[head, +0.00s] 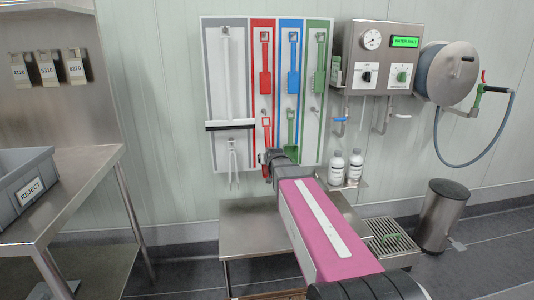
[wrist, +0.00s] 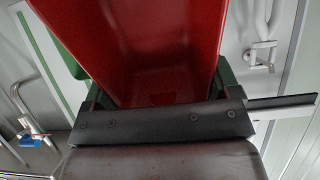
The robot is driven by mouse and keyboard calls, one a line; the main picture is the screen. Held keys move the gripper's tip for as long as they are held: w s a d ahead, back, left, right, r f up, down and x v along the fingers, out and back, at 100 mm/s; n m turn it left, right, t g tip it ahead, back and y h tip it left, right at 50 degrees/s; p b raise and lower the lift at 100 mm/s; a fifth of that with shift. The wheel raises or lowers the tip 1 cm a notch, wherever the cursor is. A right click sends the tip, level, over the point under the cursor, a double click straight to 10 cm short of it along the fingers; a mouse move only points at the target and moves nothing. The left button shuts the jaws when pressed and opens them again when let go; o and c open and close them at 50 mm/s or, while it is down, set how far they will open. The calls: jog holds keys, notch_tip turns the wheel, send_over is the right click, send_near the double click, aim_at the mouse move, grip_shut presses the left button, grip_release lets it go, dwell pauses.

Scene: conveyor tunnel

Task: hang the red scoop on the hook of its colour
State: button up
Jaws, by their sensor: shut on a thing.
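The red scoop (wrist: 155,60) fills the upper middle of the wrist view, close to the camera. My gripper (wrist: 160,112) is shut on it. In the head view my gripper (head: 270,158) is in front of the lower red strip of the tool board (head: 218,55), and my arm hides most of what it holds. A red handle shape (head: 267,130) shows just above it; I cannot tell whether this is the held scoop or a marking. A small hook (head: 265,114) shows on the red strip above my gripper.
A red tool (head: 265,75) is higher on the red strip. Beside it are a blue tool (head: 293,75) and a green scoop shape (head: 291,128). A black squeegee (head: 230,125) is on the left. Two white bottles (head: 336,168) stand on a shelf at right.

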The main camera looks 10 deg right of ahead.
jog(key=w+r+t, duration=0.1)
jog(key=w+t, duration=0.4)
jog(key=w, duration=0.2)
jog(key=shift+w+r, duration=0.3)
jog(key=shift+r, duration=0.05)
jog(key=shift+w+d, duration=0.1)
jog(key=shift+w, duration=0.15)
dwell(0.7)
jog(key=w, duration=0.5)
dwell(1.2)
jog(key=shift+f, duration=0.9)
dwell(0.4)
